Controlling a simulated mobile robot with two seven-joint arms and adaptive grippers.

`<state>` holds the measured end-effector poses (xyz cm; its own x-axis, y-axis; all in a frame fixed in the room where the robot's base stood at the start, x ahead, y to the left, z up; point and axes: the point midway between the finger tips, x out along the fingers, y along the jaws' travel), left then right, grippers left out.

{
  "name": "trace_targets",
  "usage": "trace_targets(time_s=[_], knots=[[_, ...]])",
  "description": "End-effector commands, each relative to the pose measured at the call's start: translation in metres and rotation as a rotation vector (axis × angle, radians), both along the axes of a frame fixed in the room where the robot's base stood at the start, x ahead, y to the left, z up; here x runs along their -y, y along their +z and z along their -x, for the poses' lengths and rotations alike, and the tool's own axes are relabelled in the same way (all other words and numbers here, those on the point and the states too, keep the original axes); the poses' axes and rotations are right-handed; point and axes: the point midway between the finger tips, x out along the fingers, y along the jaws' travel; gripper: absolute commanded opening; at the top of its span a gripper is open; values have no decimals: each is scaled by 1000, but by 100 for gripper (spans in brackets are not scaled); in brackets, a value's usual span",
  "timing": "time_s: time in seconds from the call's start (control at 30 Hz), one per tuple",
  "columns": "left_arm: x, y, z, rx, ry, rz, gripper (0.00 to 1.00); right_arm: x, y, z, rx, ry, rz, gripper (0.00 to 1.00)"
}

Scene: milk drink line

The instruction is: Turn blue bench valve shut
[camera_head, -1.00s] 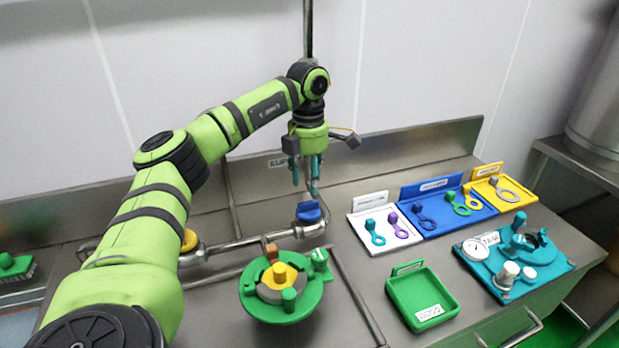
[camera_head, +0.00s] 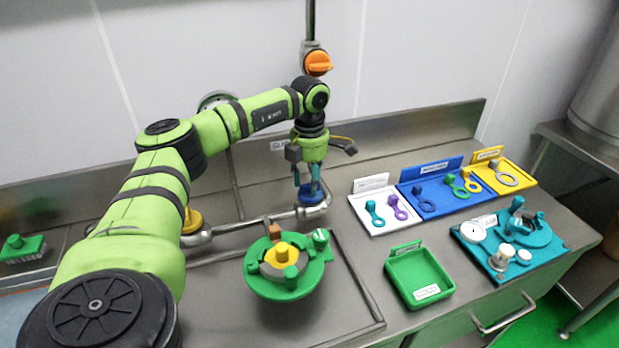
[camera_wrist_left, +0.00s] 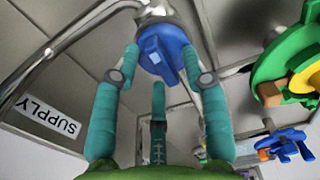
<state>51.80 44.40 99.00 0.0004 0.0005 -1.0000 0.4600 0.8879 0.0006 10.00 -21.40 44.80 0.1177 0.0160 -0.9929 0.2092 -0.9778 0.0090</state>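The blue bench valve (camera_head: 313,197) sits on the steel pipe behind the green round unit. My left gripper (camera_head: 309,190) points down over it, with its teal fingers at the knob. In the left wrist view the blue knob with its raised handle (camera_wrist_left: 163,52) lies just beyond the teal fingertips of my left gripper (camera_wrist_left: 160,62). Two fingers are spread, one on each side of the knob, and a third is below it. The gripper is open; I cannot tell whether any finger touches the knob. My right gripper is not in view.
A yellow valve (camera_head: 191,221) is left on the pipe, partly behind my arm. An orange valve (camera_head: 317,63) is on the wall pipe above. The green unit (camera_head: 285,290) stands in front; a green tray (camera_head: 420,272) and tool boards (camera_head: 445,210) stand to the right.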

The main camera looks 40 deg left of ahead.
Motion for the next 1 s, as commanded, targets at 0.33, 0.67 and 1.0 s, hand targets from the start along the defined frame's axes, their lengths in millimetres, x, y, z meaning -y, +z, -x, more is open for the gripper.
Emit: trace_targets(time_s=[0.33, 0.67, 1.0], knots=[[0, 0, 0, 0, -2, 0, 0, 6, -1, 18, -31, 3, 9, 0], [0, 1, 0, -1, -94, 0, 0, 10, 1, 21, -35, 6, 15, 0], [1, 1, -1, -2, -374, 0, 0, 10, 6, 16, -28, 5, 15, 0]])
